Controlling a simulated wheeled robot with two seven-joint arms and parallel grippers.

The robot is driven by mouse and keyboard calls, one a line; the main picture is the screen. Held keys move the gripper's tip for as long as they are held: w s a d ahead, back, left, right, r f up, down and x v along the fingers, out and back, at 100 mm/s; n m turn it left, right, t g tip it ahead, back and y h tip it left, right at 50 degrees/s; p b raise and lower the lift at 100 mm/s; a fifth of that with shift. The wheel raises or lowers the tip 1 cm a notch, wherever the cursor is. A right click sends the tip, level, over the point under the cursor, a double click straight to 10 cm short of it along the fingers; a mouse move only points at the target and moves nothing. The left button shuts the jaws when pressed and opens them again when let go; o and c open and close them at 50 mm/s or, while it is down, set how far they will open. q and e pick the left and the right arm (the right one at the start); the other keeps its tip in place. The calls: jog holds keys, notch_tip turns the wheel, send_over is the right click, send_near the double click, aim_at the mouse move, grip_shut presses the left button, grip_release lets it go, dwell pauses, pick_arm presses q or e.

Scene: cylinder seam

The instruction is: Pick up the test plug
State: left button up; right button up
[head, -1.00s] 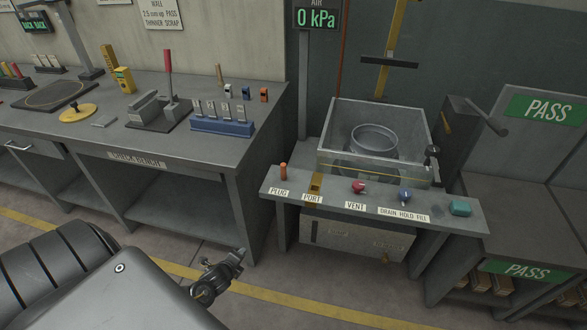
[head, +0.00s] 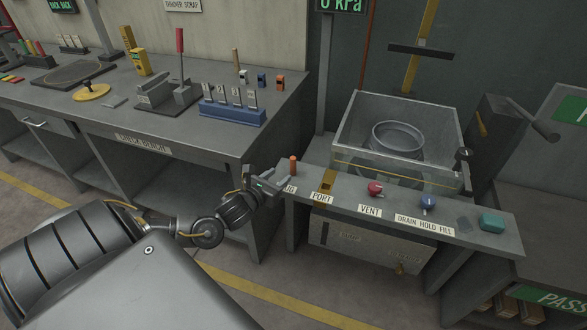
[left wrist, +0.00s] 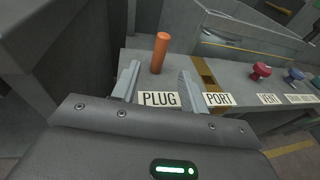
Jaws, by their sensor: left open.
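The test plug, a small orange upright cylinder (head: 293,166), stands at the left end of the grey control shelf, behind the PLUG label. It also shows in the left wrist view (left wrist: 160,52), just beyond and between the two fingertips. My left gripper (head: 281,178) is open and empty at the left end of the shelf, its fingers pointing at the plug. In the left wrist view its fingers (left wrist: 158,82) lie either side of the PLUG label, and no contact with the plug shows. My right gripper is in neither view.
Right of the plug are the yellow PORT strip (head: 327,180), the red VENT knob (head: 375,188), a blue knob (head: 428,202) and a teal button (head: 492,222). A clear-walled tank (head: 350,135) stands behind. A workbench (head: 195,130) with tools is at the left.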

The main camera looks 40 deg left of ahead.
aim_at(291, 166)
pick_arm(q)
jog(key=x, duration=0.3)
jog(key=shift+w+a+f, duration=0.1)
jog(key=shift+w, duration=0.3)
jog(key=shift+x, duration=2.8)
grip_shut()
